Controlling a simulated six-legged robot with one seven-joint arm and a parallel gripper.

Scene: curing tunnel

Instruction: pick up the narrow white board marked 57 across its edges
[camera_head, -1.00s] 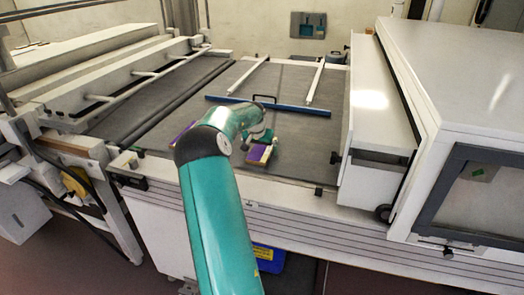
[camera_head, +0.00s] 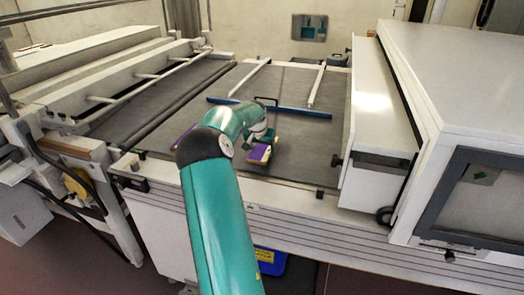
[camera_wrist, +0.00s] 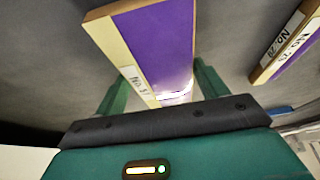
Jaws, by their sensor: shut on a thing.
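A narrow board (camera_wrist: 155,45) with a purple face and pale wood-coloured edges runs up from between my fingers in the wrist view. A white label on its edge starts "No."; its digits are too blurred to read surely. In the head view the same board (camera_head: 258,153) shows beneath my gripper (camera_head: 264,137), close to the grey bed. In the wrist view my gripper (camera_wrist: 160,88) is shut on this board across its edges, with one green finger at each side. I cannot tell whether it is clear of the bed.
A second labelled board (camera_wrist: 285,45) lies to the right in the wrist view. The grey bed (camera_head: 310,155) is open to the right of my gripper. A blue bar (camera_head: 285,108) crosses behind it. A white housing (camera_head: 375,125) bounds the right side.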

